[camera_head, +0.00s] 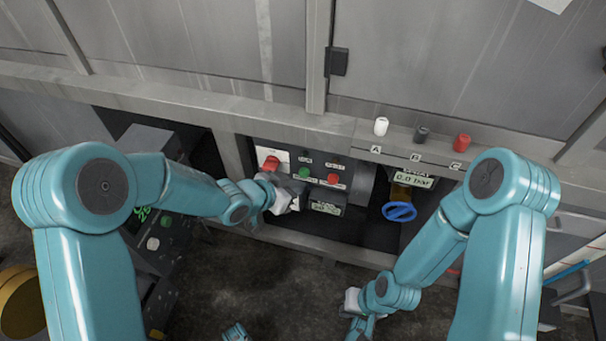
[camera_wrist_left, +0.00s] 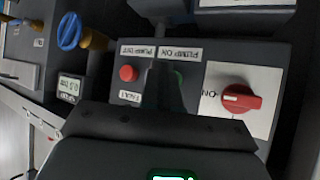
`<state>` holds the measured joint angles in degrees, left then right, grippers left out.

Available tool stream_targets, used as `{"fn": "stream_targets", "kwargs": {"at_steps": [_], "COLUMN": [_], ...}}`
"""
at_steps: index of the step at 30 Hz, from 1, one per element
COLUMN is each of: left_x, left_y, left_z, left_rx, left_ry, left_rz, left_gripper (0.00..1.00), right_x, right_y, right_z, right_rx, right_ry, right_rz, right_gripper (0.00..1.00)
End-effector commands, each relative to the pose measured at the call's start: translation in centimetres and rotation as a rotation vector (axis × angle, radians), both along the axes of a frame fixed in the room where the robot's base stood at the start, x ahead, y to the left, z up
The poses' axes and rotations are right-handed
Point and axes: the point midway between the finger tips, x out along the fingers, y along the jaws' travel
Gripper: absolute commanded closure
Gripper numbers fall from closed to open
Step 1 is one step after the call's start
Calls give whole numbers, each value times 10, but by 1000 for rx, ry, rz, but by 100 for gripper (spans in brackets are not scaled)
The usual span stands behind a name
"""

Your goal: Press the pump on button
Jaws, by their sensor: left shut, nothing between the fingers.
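The control panel (camera_head: 352,170) carries a green button (camera_head: 304,172) under the pump on label, with a red button (camera_head: 333,178) to its right. My left gripper (camera_head: 298,190) is shut and empty, right in front of the panel just below the green button. In the left wrist view the panel appears upside down; the PUMP ON label (camera_wrist_left: 180,53) shows, and the dark gripper (camera_wrist_left: 174,100) covers most of the green button's area. I cannot tell whether the fingers touch the button. My right gripper (camera_head: 358,325) hangs low near the bottom edge, its fingers unclear.
A red rotary switch (camera_head: 271,162) sits left of the green button, also in the left wrist view (camera_wrist_left: 242,98). A blue valve wheel (camera_head: 399,211) and a gauge reading 0.0 bar (camera_head: 413,180) are to the right. White, dark and red items stand on the ledge above.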

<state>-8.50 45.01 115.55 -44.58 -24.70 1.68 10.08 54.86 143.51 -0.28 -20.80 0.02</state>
Motion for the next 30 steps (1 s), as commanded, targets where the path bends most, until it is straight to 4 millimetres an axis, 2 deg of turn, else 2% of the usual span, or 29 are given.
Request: {"fn": "stream_targets", "kwargs": {"at_steps": [30], "left_x": [8], "left_y": [-3], "left_z": [0], "left_rx": [0], "left_ry": [0], "left_rz": [0], "left_gripper": [100], "right_x": [0], "right_y": [0], "right_z": [6], "right_rx": [0], "right_ry": [0], "right_rz": [0], "right_gripper": [100]}}
